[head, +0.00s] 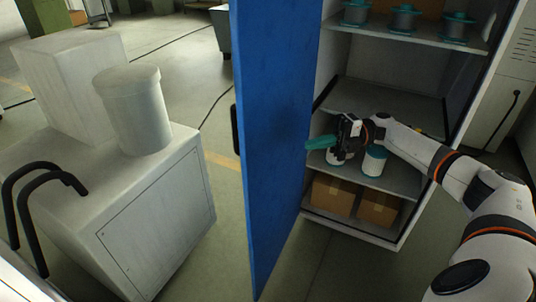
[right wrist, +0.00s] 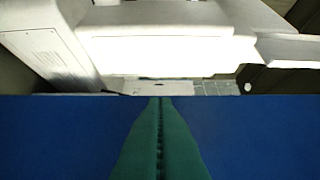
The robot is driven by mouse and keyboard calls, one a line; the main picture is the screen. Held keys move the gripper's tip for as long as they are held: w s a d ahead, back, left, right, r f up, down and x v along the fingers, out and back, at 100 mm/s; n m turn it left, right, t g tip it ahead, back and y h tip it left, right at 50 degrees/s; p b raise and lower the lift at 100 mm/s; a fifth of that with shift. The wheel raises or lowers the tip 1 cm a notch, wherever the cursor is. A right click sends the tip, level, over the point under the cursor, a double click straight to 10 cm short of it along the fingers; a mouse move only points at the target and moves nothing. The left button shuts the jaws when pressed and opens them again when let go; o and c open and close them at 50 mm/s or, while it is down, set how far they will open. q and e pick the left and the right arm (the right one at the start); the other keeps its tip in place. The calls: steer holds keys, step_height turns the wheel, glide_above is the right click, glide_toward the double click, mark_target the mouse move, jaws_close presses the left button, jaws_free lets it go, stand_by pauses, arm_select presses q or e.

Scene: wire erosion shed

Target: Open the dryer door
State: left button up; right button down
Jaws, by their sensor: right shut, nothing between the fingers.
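The blue door (head: 275,130) stands swung open, seen nearly edge-on, left of the white shelved cabinet (head: 398,246). Its black handle (head: 235,130) shows at its left edge. My right gripper (head: 312,144) is on the inner side of the door, in front of the shelves. Its teal fingers are shut and empty, with their tips close to the door's inner face; I cannot tell whether they touch. In the right wrist view, the shut fingers (right wrist: 159,110) point along the blue door surface (right wrist: 60,135). My left gripper is not in view.
Teal spools (head: 403,20) stand on the upper shelf, a white canister (head: 375,161) on a lower one, cardboard boxes (head: 333,194) at the bottom. Left is a grey-white cabinet (head: 160,225) with a white drum (head: 134,110). Open floor (head: 215,170) lies between it and the door.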

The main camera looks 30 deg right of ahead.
steer(key=w+p+x, duration=0.2)
steer(key=p+x, duration=0.2)
steer(key=x, duration=0.8)
steer(key=shift+w, duration=0.4)
steer(key=shift+w+a, duration=0.1)
